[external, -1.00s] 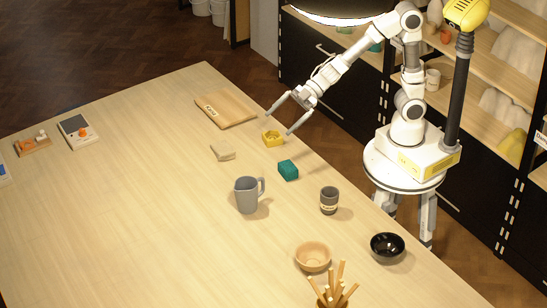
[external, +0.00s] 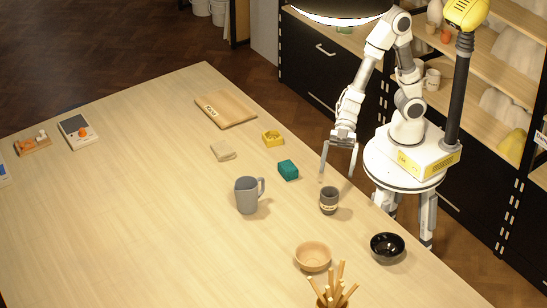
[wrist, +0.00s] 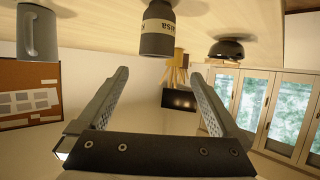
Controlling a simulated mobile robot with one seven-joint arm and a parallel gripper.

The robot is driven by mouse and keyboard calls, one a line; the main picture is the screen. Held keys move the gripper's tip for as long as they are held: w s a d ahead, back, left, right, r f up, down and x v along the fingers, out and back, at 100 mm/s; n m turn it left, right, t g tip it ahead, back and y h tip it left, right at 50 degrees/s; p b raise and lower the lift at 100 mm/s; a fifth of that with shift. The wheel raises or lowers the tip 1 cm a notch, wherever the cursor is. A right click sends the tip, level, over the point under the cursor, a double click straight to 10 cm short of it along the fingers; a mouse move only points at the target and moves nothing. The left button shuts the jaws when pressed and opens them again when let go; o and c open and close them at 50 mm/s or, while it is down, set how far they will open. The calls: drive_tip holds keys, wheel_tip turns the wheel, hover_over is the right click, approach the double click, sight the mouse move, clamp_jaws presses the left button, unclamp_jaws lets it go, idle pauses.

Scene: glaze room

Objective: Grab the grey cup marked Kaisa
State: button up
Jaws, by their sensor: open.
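The small dark grey cup (external: 329,203) stands upright near the table edge on my side. It has a pale label band with dark letters, partly turned away in the wrist view (wrist: 157,38), so I cannot read the whole name. That view is upside down, and the cup shows at its top centre, beyond the fingertips. My gripper (external: 336,178) is open and empty, fingers pointing down, close to the cup on its robot side. In the wrist view both fingers (wrist: 166,72) are spread wide, with nothing between them.
A grey jug (external: 247,196) with a handle stands left of the cup. A green block (external: 288,170) lies behind it. A black bowl (external: 387,246), a wooden bowl (external: 313,257) and several upright sticks (external: 335,291) are nearer the camera. The table's left middle is clear.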

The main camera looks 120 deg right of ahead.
sight(328, 199)
drive_tip(key=b+x, duration=0.1)
drive_tip(key=x, duration=0.6)
drive_tip(key=shift+b, duration=0.35)
drive_tip(key=x, duration=0.1)
drive_tip(key=b+x, duration=0.1)
drive_tip(key=x, duration=0.2)
drive_tip(key=shift+w+d+f, duration=0.15)
drive_tip(key=shift+d+f, duration=0.15)
drive_tip(key=shift+d, duration=0.05)
drive_tip(key=shift+w+a+f, duration=0.15)
drive_tip(key=shift+w+a, duration=0.2)
drive_tip(key=shift+w, duration=0.1)
drive_tip(key=c, duration=1.3)
drive_tip(key=shift+c, duration=0.9)
